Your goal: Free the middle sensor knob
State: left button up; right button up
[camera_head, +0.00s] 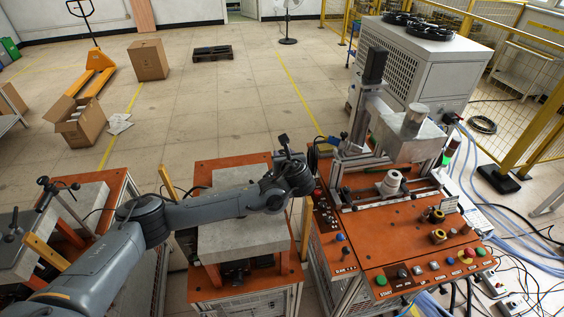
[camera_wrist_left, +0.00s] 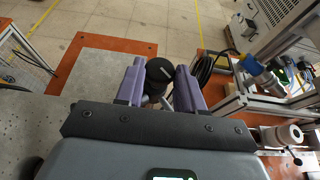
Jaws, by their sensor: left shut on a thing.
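My left gripper (camera_head: 288,155) reaches in from the left over the middle table, at its right side near the heater machine. In the left wrist view its two purple-grey fingers (camera_wrist_left: 160,78) stand on either side of a round black knob (camera_wrist_left: 155,70), shut on it. The knob sits on a thin light stem, partly hidden behind the fingers. In the head view a small black piece of it (camera_head: 283,138) shows above the gripper. The lower part of the sensor stand is hidden by my wrist, so I cannot tell how it is fixed. My right gripper is not in view.
The grey block (camera_head: 240,238) lies on the middle orange table under my arm. The heater machine (camera_head: 425,235) with its button panel stands close at the right. Another black stand (camera_head: 58,186) with knobs is at the left table. Open floor lies behind.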

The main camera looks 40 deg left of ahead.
pick_arm(q)
jog(key=n+g+y, duration=0.1)
jog(key=n+g, duration=0.1)
jog(key=w+n+g+y+b, duration=0.1)
jog(key=n+g, duration=0.1)
jog(key=g, duration=0.1)
jog(key=n+g+y, duration=0.1)
jog(key=n+g, duration=0.1)
jog(key=n, duration=0.1)
jog(key=shift+w+d+f+g+b, duration=0.15)
jog(key=shift+d+g+b, duration=0.15)
jog(key=shift+b, duration=0.1)
jog(key=shift+w+n+g+b, duration=0.15)
jog(key=shift+n+g+b, duration=0.65)
jog(key=shift+g+b, duration=0.3)
jog(key=shift+n+b, duration=0.3)
jog(key=shift+b, duration=0.25)
jog(key=o, duration=1)
